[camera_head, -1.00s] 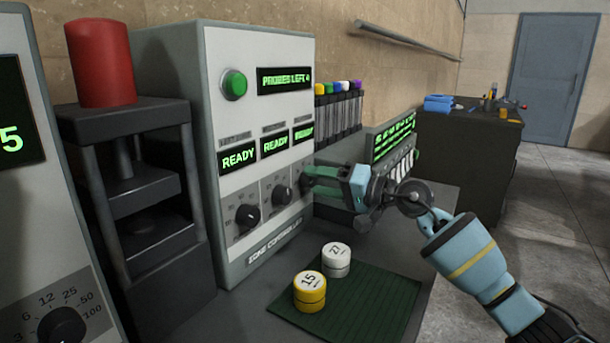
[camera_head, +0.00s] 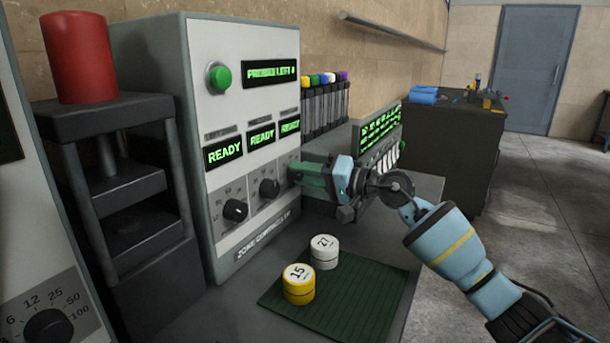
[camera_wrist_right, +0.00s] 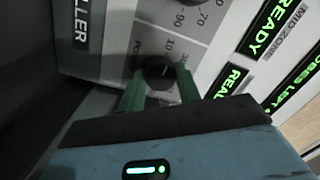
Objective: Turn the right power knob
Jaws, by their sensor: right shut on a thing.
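The zone controller (camera_head: 240,120) is a light grey box with a row of dark knobs below green READY displays. Its left knob (camera_head: 235,210) and middle knob (camera_head: 269,188) show in the head view. The right power knob is hidden there behind my right gripper (camera_head: 294,172). In the right wrist view the right knob (camera_wrist_right: 160,71) shows dark and round, with a scale around it. My right gripper's green fingers (camera_wrist_right: 160,92) are shut on this knob, one on each side. My left gripper is not in view.
A yellow-and-white weight (camera_head: 298,285) and a white weight (camera_head: 324,252) stand on a green mat (camera_head: 350,300) in front. A black press (camera_head: 120,180) with a red cylinder (camera_head: 78,45) stands left. Several capped tubes (camera_head: 322,105) and a lit display unit (camera_head: 380,130) stand behind my right gripper.

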